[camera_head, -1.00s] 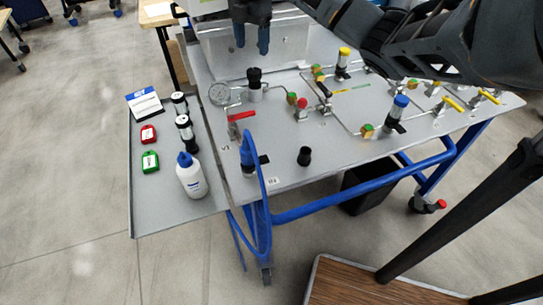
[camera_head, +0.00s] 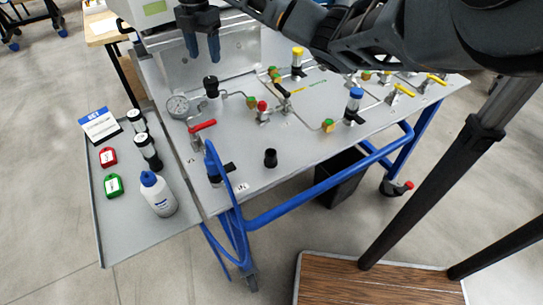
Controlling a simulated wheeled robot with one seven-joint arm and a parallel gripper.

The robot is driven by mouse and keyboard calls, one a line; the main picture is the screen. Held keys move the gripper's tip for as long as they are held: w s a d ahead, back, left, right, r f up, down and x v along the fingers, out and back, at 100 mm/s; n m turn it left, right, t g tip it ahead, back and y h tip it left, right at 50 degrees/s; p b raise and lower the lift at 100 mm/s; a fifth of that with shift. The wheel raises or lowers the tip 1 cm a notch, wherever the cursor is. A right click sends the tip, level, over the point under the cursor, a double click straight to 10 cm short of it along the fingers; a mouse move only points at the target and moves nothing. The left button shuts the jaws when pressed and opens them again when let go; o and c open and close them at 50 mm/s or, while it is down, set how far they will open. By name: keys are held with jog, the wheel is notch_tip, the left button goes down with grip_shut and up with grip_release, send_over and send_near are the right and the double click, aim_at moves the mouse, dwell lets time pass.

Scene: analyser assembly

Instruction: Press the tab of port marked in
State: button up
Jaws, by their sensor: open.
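My gripper (camera_head: 204,57) shows at the top of the head view, its two blue fingers apart with nothing between them. It hangs in front of the upright grey panel, above and behind the pressure gauge. A blue hose (camera_head: 222,172) rises at the near left of the metal panel table. Its end is at a small dark fitting (camera_head: 215,178) by the table edge. Small white labels (camera_head: 242,187) lie near there, too small to read, so I cannot tell which port is marked in. No tab can be made out. My gripper is well apart from the fitting.
A pressure gauge (camera_head: 178,106), a black knob (camera_head: 211,86) and a red-handled valve (camera_head: 202,126) stand between my gripper and the hose. A black cap (camera_head: 270,158) stands nearby. A side tray (camera_head: 127,250) holds a white bottle (camera_head: 158,195), cylinders and tags. Valves and tubing fill the right.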

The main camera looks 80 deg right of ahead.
grip_shut()
dwell(0.3)
dwell(1.1)
